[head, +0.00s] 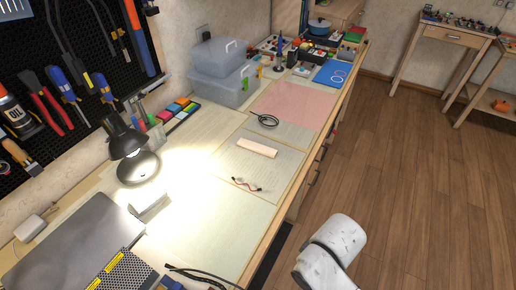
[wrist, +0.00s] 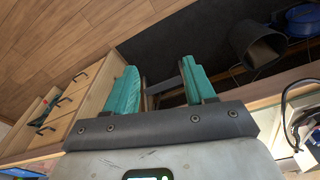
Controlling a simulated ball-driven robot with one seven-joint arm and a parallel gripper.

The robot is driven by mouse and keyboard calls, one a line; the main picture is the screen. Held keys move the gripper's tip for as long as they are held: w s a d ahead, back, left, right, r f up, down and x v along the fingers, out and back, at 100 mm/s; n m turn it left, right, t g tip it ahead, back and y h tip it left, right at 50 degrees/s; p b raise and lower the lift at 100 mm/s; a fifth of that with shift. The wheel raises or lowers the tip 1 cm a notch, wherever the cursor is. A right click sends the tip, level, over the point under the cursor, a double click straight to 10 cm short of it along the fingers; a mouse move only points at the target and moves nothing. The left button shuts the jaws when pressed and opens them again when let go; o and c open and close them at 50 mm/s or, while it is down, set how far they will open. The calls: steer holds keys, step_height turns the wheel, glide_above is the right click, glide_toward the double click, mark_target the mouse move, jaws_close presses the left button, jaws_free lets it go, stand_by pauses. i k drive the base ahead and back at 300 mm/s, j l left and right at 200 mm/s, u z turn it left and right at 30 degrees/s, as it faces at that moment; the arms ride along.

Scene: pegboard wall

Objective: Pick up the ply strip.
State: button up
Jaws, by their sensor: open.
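The ply strip (head: 257,147) is a short pale wooden bar lying flat on the workbench in the head view, near the middle of the bench. Nothing touches it there. My gripper (wrist: 160,79) shows in the wrist view with two teal fingers spread apart and nothing between them. It faces the drawers and floor beside the bench, away from the strip. The strip is not visible in the wrist view. In the head view only a white part of my arm shows at the lower right, off the bench.
A lit desk lamp (head: 128,140) stands to the left. Clear storage boxes (head: 222,86) stand farther back. In the wrist view, a dark bin (wrist: 258,47) stands under the bench.

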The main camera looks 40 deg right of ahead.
mark_target(263, 150)
steer(key=l+u, duration=0.35)
steer(key=l, duration=0.5)
steer(key=l+u, duration=0.35)
steer(key=l, duration=0.55)
